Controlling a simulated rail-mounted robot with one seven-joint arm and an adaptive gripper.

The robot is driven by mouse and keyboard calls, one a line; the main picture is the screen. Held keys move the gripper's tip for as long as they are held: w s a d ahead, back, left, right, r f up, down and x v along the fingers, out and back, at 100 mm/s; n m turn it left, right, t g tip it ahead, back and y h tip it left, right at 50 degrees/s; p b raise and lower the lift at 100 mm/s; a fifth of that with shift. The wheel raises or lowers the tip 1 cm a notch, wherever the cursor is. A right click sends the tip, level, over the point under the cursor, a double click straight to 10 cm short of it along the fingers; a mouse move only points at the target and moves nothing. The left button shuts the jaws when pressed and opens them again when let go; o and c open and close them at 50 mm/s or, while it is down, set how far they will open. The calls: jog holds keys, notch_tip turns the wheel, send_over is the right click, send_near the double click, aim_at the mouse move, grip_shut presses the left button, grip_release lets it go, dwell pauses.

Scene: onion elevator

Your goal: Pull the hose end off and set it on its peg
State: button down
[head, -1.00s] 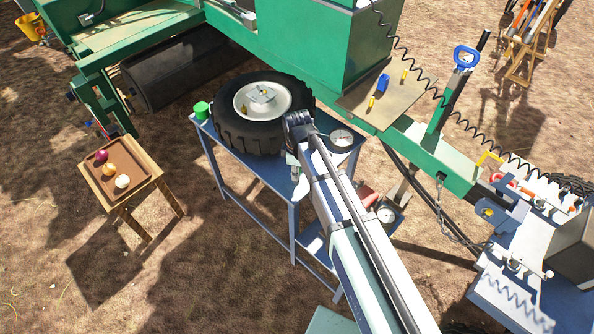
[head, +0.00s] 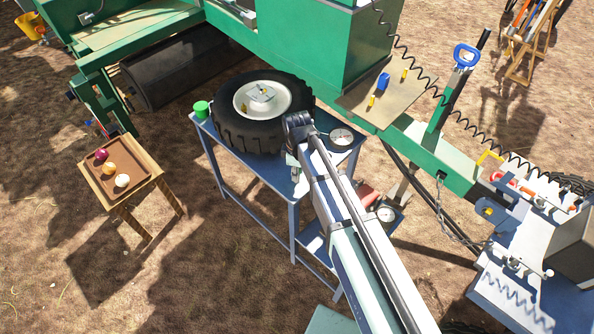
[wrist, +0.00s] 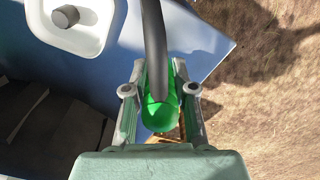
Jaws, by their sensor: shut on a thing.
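My gripper (wrist: 160,95) is in the wrist view, with one finger on each side of a bright green cylindrical piece (wrist: 160,115), and it is shut on it. A thick dark hose (wrist: 154,40) runs from the green piece to the top of the picture; this looks like the hose end. I cannot tell whether the piece is still joined to anything beneath it. In the head view my arm reaches to the blue bench (head: 262,200), and it largely hides the gripper and the hose end. I cannot make out the peg for certain.
A big tyre (head: 240,140) with a pale hub lies on the bench, beside a green cup (head: 202,108) and a round gauge (head: 341,137). A small wooden stool (head: 128,192) with several onions stands to the left. The green machine (head: 300,40) is behind. Open ground lies in front.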

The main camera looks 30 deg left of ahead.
jog(key=shift+f, duration=0.1)
jog(key=shift+c, duration=2.3)
grip_release()
jog(key=shift+r+p, duration=2.2)
jog(key=shift+r, duration=1.3)
